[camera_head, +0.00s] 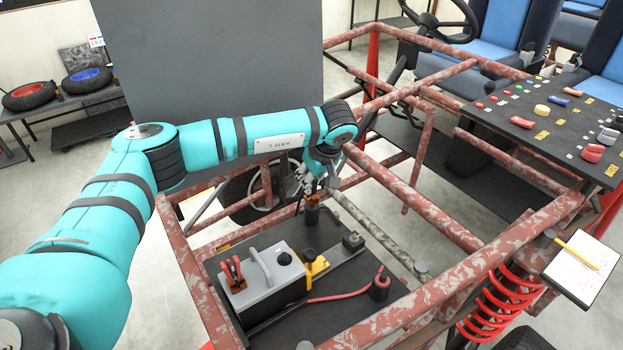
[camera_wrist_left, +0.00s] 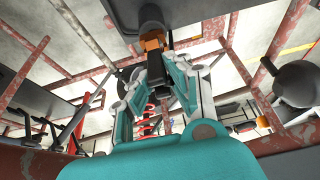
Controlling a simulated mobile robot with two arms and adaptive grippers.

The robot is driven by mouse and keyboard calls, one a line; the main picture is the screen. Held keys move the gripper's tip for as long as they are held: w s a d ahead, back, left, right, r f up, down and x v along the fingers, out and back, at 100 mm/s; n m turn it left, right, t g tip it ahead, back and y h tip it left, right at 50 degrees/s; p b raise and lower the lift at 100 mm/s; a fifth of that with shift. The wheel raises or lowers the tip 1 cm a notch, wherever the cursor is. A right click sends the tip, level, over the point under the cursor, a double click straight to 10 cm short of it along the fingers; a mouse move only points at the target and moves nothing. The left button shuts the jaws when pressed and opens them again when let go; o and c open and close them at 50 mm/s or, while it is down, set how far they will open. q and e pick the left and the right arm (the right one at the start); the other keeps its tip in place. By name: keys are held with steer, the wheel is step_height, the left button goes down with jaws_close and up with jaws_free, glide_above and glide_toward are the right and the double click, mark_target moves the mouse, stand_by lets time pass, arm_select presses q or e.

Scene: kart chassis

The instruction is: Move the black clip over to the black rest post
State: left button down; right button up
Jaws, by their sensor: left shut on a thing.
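My left gripper (camera_head: 317,178) is shut on the black clip, above the dark plate inside the kart frame. In the left wrist view, the gripper (camera_wrist_left: 157,92) has the black clip (camera_wrist_left: 160,90) between its fingers, which hide much of it. The clip's copper-orange jaws (camera_wrist_left: 153,46) point at the black rest post (camera_wrist_left: 151,14). In the head view, the jaws (camera_head: 312,198) are at the top of the black rest post (camera_head: 311,216). I cannot tell whether they grip it or only touch it. My right gripper is not in view.
A grey battery box (camera_head: 262,280) with a red clip (camera_head: 234,272) stands near the post. A red cable (camera_head: 338,297) runs to another dark post (camera_head: 380,286). Rusty red frame tubes (camera_head: 420,205) surround the plate. A parts table (camera_head: 550,120) stands at right.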

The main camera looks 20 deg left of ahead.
arm_select(q)
steer(key=shift+f+b, duration=0.4)
steer(key=shift+f, duration=0.3)
stand_by(0.4)
steer(key=c, duration=1.2)
jaws_free()
steer(key=shift+r, duration=0.1)
steer(key=v, duration=1.2)
steer(key=shift+s, duration=0.1)
